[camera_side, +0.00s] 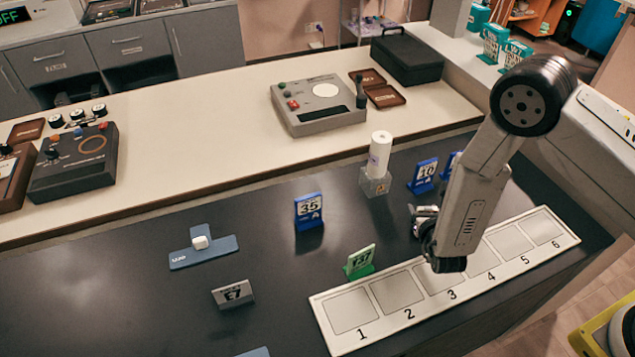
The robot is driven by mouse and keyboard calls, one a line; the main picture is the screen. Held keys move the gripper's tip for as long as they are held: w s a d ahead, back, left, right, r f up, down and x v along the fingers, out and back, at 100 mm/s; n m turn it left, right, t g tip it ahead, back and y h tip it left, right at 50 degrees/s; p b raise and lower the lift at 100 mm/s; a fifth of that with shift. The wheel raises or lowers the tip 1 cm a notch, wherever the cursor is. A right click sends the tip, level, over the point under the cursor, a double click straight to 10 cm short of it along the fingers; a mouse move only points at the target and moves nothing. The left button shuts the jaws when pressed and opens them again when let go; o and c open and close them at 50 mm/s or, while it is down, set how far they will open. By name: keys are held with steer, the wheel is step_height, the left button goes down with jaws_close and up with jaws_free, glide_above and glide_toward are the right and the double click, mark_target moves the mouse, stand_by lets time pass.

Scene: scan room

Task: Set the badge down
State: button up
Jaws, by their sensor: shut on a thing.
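My gripper (425,222) is over the dark table, just behind the numbered strip (319,312) near places 3 and 4. It is shut on a badge, but my wrist hides the fingertips and the badge, so its colour and marking cannot be told. A green badge (360,262) stands behind places 1 and 2. A blue badge marked 35 (308,211) stands farther back to the left. A blue badge marked 10 (423,176) stands behind my gripper, with another blue one (449,164) partly hidden by my arm. A grey badge marked E7 (233,293) stands at left.
A white roll on a clear block (376,183) stands behind my gripper. A blue cross-shaped piece with a white knob (203,251) lies at left. The strip's visible places look empty. Behind is a pale counter (200,130) with a grey control box (318,104).

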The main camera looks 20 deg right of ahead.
steer(key=shift+f, duration=0.8)
steer(key=shift+f, duration=0.15)
steer(key=o, duration=1.2)
steer(key=shift+s+r, duration=0.15)
steer(key=shift+r, duration=0.05)
steer(key=shift+v, duration=5.9)
